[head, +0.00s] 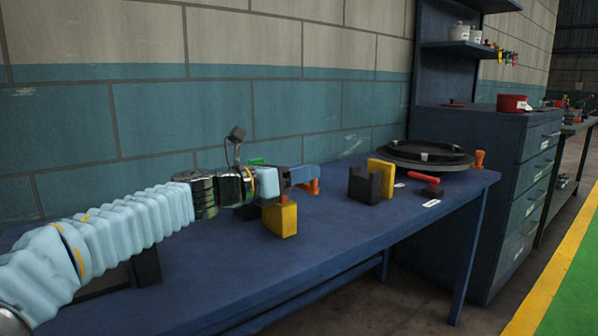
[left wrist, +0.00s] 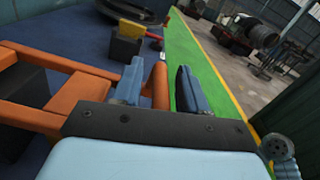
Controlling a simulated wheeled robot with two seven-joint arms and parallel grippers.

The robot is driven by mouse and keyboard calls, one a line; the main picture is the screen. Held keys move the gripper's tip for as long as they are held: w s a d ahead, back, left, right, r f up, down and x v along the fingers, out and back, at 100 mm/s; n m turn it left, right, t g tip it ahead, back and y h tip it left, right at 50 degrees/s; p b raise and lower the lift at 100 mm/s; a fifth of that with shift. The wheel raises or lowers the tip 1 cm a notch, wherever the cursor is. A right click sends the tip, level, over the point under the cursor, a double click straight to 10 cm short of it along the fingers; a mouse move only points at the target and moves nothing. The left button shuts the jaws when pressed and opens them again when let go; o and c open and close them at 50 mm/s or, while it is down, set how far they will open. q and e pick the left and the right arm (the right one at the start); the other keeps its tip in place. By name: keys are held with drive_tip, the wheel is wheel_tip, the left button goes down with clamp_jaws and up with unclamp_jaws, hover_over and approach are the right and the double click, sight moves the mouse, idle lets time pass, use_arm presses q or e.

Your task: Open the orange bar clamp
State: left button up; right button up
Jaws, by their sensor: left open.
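The orange bar clamp is mostly hidden behind my left arm in the head view; an orange end (head: 314,187) shows just beyond the blue fingers. In the left wrist view, the clamp's orange bars (left wrist: 62,118) lie to the left, and an upright orange handle (left wrist: 160,86) stands in the gap between the fingers. My left gripper (head: 303,177) is open low over the blue bench. It also shows in the left wrist view (left wrist: 160,90), with a finger on either side of the handle. I cannot tell whether either finger touches it. My right gripper is in neither view.
A yellow block (head: 280,220) stands in front of my left wrist. The bench's (head: 340,235) front middle is clear.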

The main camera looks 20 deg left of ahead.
use_arm(q)
drive_tip(key=shift+c, duration=0.2)
drive_tip(key=shift+d, duration=0.1)
clamp_jaws()
